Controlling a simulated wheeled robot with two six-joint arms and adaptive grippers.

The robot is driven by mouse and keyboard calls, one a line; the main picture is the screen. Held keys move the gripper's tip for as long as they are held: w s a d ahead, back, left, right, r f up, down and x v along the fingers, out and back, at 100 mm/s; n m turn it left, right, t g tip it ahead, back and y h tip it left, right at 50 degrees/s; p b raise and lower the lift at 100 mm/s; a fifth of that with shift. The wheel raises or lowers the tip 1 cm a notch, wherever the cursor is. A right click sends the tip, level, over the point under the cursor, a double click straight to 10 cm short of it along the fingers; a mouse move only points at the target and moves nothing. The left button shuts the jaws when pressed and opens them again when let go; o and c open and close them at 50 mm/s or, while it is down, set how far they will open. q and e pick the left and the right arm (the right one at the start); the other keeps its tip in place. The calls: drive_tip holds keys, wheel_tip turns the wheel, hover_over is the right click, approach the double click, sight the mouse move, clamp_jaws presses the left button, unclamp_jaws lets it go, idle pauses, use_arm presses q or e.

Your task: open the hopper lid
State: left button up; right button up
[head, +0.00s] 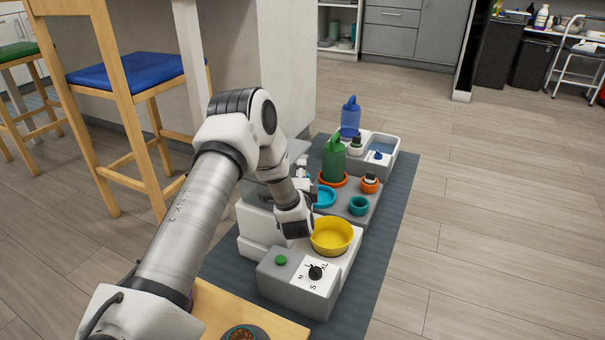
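The feeder (258,222) is a white and grey machine on a dark mat, with a yellow bowl (332,234) at its front. Its front panel has a green button (281,260) and a black dial (315,272) marked with sizes. Grey parts of the hopper (270,172) show behind my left arm. My arm hides most of the hopper and its lid, so I cannot tell how the lid stands. My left arm reaches over the feeder; its wrist is just behind the yellow bowl. My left gripper (301,168) shows only in small part near the hopper; its fingers are unclear. My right gripper is out of view.
Behind the feeder stand a green watering can (334,160), turquoise bowls (359,206), a small orange pot (370,184) and a blue can (350,118) by a grey basin (383,145). A wooden stool (120,75) is at left. Floor at right is clear.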

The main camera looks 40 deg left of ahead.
use_arm(q)
drive_tip(key=x, duration=0.1)
drive_tip(key=b+x, duration=0.1)
drive_tip(key=x, duration=0.1)
drive_tip(key=b+x, duration=0.1)
drive_tip(key=shift+w+a+f, duration=0.2)
drive_tip(key=shift+w+f, duration=0.05)
drive_tip(key=shift+f, duration=0.05)
drive_tip(key=shift+w+a+r, duration=0.15)
drive_tip(key=shift+w+a, duration=0.05)
drive_tip(key=shift+w, duration=0.05)
clamp_jaws()
drive_tip(key=shift+r, duration=0.1)
